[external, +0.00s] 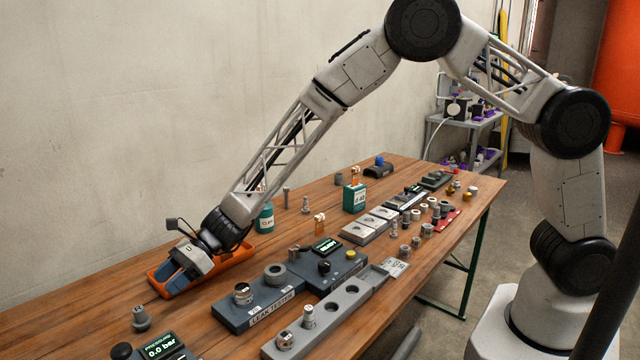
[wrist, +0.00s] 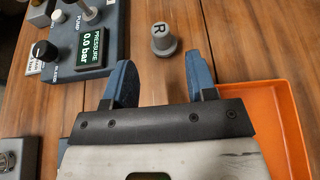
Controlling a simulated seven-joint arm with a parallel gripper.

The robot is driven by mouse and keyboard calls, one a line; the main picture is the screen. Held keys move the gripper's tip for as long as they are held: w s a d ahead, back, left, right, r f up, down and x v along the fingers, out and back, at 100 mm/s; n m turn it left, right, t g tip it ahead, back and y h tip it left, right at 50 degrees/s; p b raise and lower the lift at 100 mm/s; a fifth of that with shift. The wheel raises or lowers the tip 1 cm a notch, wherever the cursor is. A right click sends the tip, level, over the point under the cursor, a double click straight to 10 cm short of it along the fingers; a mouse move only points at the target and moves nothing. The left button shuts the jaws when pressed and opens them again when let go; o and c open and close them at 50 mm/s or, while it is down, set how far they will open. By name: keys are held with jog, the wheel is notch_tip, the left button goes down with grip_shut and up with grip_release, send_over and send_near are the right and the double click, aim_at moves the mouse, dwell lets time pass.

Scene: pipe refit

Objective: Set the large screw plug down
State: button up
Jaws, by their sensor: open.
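My gripper (external: 178,272) is at the orange tray (external: 238,252) on the left part of the table. In the wrist view its two blue fingers (wrist: 160,82) are apart with nothing between them. A grey plug-like piece marked R (wrist: 164,40) stands on the wood ahead of the fingertips, apart from them. It also shows in the external view as a grey piece with a wide lower part (external: 140,320). I cannot tell for sure that it is the large screw plug. The tray's floor under the gripper is mostly hidden.
A pressure panel (wrist: 90,45) reading 0.0 bar is to the left in the wrist view. The leak tester (external: 270,305) and a grey block with holes (external: 335,305) stand right of the gripper. Several small fittings stand further back. Bare wood surrounds the R piece.

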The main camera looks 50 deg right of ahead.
jog(key=shift+d+r, duration=0.2)
jog(key=shift+d, duration=0.35)
dwell(0.6)
jog(key=s+d+r+n+h, duration=0.2)
jog(key=s+d+r+n, duration=0.15)
jog(key=d+r, duration=0.6)
jog(key=s+d+r+n+h, duration=0.1)
jog(key=s+d+r+n, duration=0.35)
jog(key=d, duration=0.85)
jog(key=s+d+r+n+h, duration=0.2)
jog(key=s+d+r, duration=0.3)
jog(key=d+r, duration=0.5)
jog(key=s+d+r+n+t+h, duration=0.2)
jog(key=s+d+n+h, duration=0.5)
jog(key=s+d, duration=2)
jog(key=d+h, duration=0.1)
jog(key=d, duration=0.2)
jog(key=shift+s+d+n+t+h, duration=0.2)
jog(key=shift+s+n+t+h, duration=0.1)
jog(key=shift+n, duration=0.1)
